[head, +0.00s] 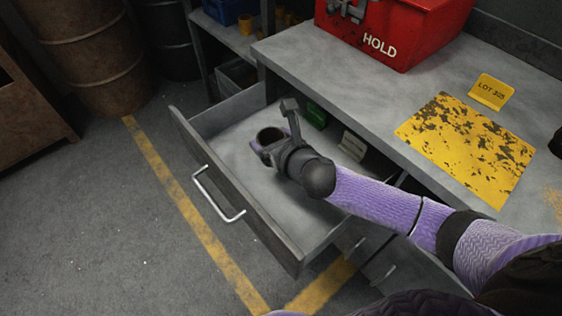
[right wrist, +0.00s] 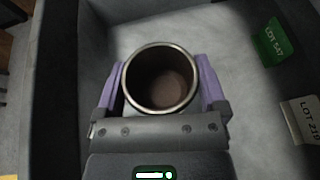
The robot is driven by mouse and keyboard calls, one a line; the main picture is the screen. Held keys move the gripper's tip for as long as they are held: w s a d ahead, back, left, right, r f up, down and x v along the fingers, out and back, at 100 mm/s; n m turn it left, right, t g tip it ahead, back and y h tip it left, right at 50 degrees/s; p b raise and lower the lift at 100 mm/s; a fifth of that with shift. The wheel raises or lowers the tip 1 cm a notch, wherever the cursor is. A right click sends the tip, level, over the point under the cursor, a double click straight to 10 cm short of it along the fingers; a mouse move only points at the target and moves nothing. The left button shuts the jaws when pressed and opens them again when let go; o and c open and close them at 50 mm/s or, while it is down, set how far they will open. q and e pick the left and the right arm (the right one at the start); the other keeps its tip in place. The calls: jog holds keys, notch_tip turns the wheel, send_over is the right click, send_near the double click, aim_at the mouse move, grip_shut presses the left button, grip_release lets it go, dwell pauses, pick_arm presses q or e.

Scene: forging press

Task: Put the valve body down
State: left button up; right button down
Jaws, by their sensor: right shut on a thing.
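The valve body (right wrist: 160,104) is a round, hollow metal piece with a bright rim, open end up in the right wrist view. In the head view it shows as a dark ring (head: 270,136) inside the open drawer (head: 222,112). My right gripper (right wrist: 160,88) has its purple fingers on either side of it and is shut on it; the gripper also shows in the head view (head: 268,145). Whether the valve body touches the drawer floor I cannot tell. My left gripper is not in view.
On the bench (head: 290,48) are a red HOLD box (head: 400,25), a worn yellow mat (head: 468,145) and a yellow LOT 325 sign (head: 491,91). The near drawer floor looks clear.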

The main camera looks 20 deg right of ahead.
notch_tip(320, 180, down, 7)
jog(key=b, duration=0.4)
jog(key=shift+f, duration=0.2)
jog(key=shift+r+p, duration=0.3)
jog(key=shift+c, duration=0.5)
grip_release()
jog(key=shift+f, duration=0.2)
jog(key=shift+o, duration=0.5)
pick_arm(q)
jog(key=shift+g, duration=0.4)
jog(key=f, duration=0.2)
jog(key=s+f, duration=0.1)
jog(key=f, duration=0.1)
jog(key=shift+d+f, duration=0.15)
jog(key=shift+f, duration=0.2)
pick_arm(e)
jog(key=shift+r, duration=0.2)
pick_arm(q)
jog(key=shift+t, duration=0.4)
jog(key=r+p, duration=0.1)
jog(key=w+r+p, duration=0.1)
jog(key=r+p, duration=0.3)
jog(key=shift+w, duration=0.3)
pick_arm(e)
jog(key=v, duration=1.2)
